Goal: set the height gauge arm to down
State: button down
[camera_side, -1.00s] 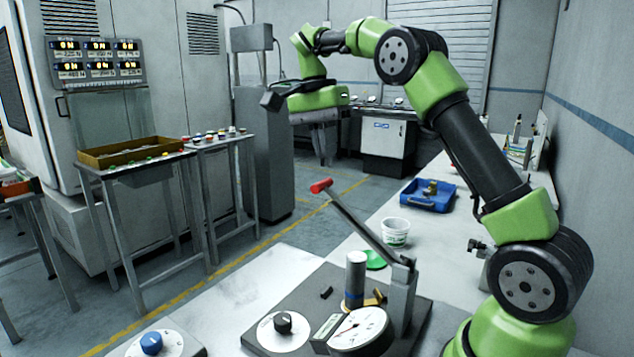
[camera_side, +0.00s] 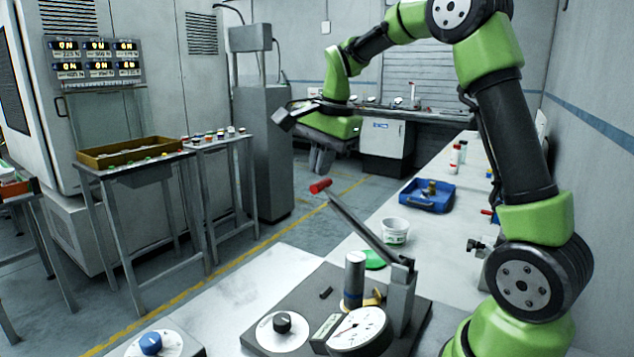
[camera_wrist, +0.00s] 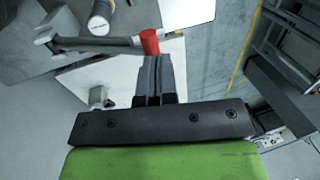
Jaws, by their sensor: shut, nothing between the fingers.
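The height gauge arm (camera_side: 362,225) is a grey lever with a red tip (camera_side: 320,187). It slopes up and to the left from its grey post (camera_side: 400,295) on a dark base plate (camera_side: 285,308). A dial (camera_side: 358,328) and a cylinder with a blue band (camera_side: 354,280) are on the same plate. My gripper (camera_side: 322,162) is shut and empty, pointing down, and appears above the red tip in the side view. In the wrist view, the fingers (camera_wrist: 151,75) are close below the red tip (camera_wrist: 150,42) in the picture, with no contact that I can confirm.
A white cup (camera_side: 395,232) and a blue tray (camera_side: 428,196) with small parts stand on the bench behind the gauge. A black knob (camera_side: 282,322) and a blue knob (camera_side: 151,343) are at the front. The air left of the lever is clear.

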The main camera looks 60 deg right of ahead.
jog(key=shift+x, duration=2.05)
notch_tip(320, 180, down, 7)
jog(key=w+g, duration=0.2)
jog(key=w, duration=0.1)
jog(key=shift+r+g, duration=0.2)
jog(key=shift+g, duration=0.2)
jog(key=shift+r, duration=0.1)
